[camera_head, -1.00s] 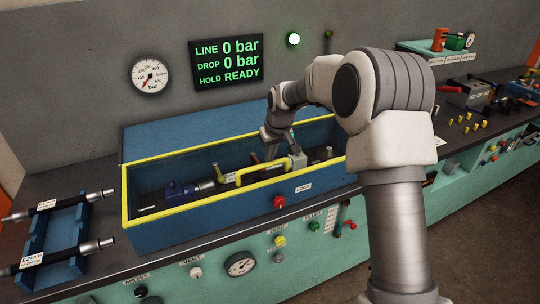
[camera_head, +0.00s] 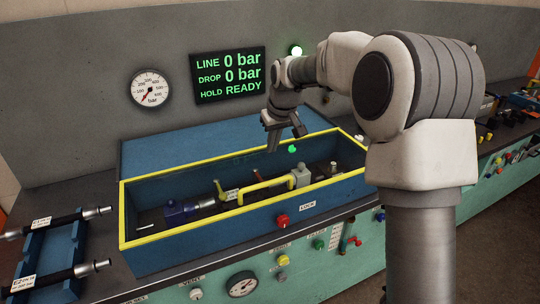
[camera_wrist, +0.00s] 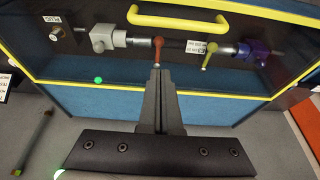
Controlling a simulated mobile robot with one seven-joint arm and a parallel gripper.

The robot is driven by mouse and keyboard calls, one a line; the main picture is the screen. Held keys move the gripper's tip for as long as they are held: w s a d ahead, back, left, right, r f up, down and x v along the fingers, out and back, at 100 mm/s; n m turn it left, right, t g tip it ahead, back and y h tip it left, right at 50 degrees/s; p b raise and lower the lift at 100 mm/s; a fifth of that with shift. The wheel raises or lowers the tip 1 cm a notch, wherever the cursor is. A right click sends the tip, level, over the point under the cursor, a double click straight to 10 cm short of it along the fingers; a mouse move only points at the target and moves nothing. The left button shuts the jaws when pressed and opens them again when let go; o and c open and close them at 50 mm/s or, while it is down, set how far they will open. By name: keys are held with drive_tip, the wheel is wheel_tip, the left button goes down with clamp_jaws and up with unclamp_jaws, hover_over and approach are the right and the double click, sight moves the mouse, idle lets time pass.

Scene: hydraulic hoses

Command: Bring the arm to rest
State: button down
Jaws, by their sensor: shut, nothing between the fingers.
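My gripper (camera_head: 284,128) hangs in the air above the back part of the yellow-rimmed blue box (camera_head: 150,238), clear of the rim. In the wrist view my two black fingers (camera_wrist: 157,75) lie together with nothing between them. The arm is bent, its elbow high at the right of the head view. A yellow handle (camera_head: 265,184) stands over the middle of the box. Inside are a hose line with a blue-purple block (camera_head: 182,210), a grey block (camera_head: 301,176) and a yellow lever (camera_head: 221,190). The wrist view also shows a red lever (camera_wrist: 157,48).
The wall display (camera_head: 228,75) reads LINE 0 bar, DROP 0 bar, HOLD READY. The gauge (camera_head: 150,88) needle is low. A rack (camera_head: 52,256) with two hoses stands at the left. A red knob (camera_head: 282,220) is on the front. Open air surrounds the gripper.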

drive_tip(key=s+d+r+m+t+h, duration=0.1)
drive_tip(key=s+d+r, duration=0.3)
drive_tip(key=s, duration=0.5)
drive_tip(key=s+d+r+m, duration=0.1)
drive_tip(key=s+d+r, duration=0.1)
drive_tip(key=s+r, duration=0.5)
drive_tip(key=s+d+f+m, duration=0.1)
drive_tip(key=s+d+f, duration=0.1)
drive_tip(key=s, duration=0.8)
drive_tip(key=s+d+f+m, duration=0.1)
drive_tip(key=s+d+f, duration=0.1)
drive_tip(key=s, duration=0.8)
drive_tip(key=shift+s+d+f+m+t, duration=0.3)
drive_tip(key=shift+d+f+t, duration=0.1)
drive_tip(key=shift+f, duration=0.1)
